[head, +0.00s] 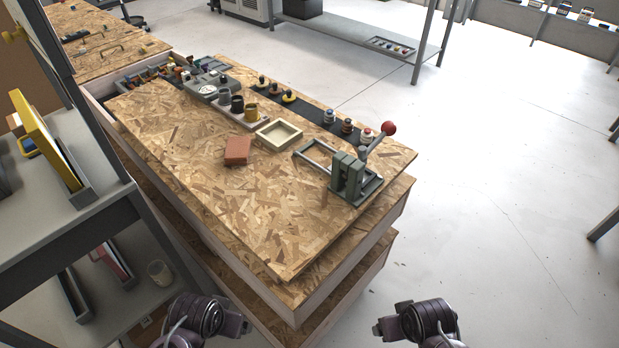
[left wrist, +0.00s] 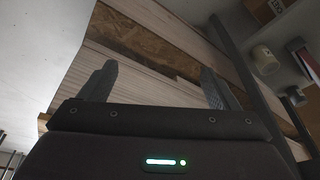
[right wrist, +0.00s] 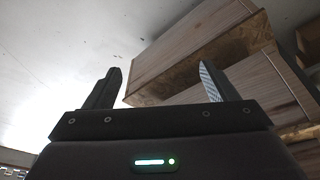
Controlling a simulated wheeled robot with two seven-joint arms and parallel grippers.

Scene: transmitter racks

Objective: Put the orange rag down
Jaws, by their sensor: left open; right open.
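An orange-red folded rag (head: 237,150) lies flat on the wooden workbench top (head: 230,215), left of a shallow cream tray (head: 278,134) and apart from it. In the head view my arms show at the bottom edge, short of the bench, and the fingertips are out of frame. My left gripper (left wrist: 158,85) is open and empty in the left wrist view, with the bench's wooden side beyond its fingers. My right gripper (right wrist: 160,85) is open and empty in the right wrist view, with the bench corner beyond. Neither gripper is near the rag.
A green-grey press with a red-knobbed lever (head: 350,175) stands at the bench's right end. Cups (head: 237,104) and several stamp-like tools (head: 290,96) line the back. A grey shelf (head: 60,185) stands close on the left. The bench's near surface is clear.

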